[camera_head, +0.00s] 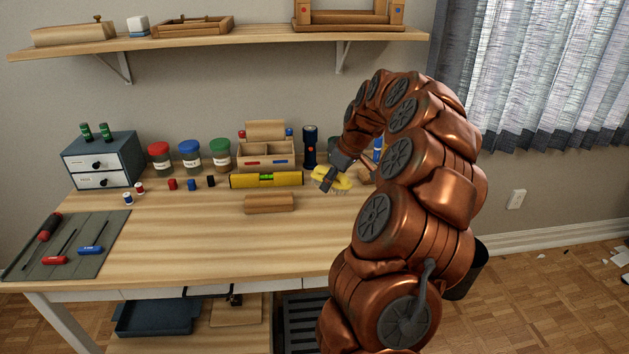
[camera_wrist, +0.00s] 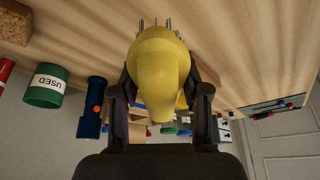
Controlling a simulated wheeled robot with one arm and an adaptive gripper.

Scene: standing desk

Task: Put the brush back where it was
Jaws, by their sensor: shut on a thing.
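The brush (camera_head: 331,180) has a yellow body with dark bristles. My gripper (camera_head: 335,176) is shut on it and holds it over the back right part of the desk (camera_head: 190,235), to the right of the yellow level. The wrist view shows the brush (camera_wrist: 160,72) between the two dark fingers of my gripper (camera_wrist: 160,100), with its bristles toward the desktop. The gap between the bristles and the desktop is hard to judge. My arm hides the right part of the desk.
A yellow level (camera_head: 266,180), a wooden block (camera_head: 268,203), a dark blue flashlight (camera_head: 310,147) and a wooden organizer (camera_head: 266,155) stand nearby. Several jars (camera_head: 190,154) line the back. A tool mat (camera_head: 85,262) lies at left. The desk's front middle is clear.

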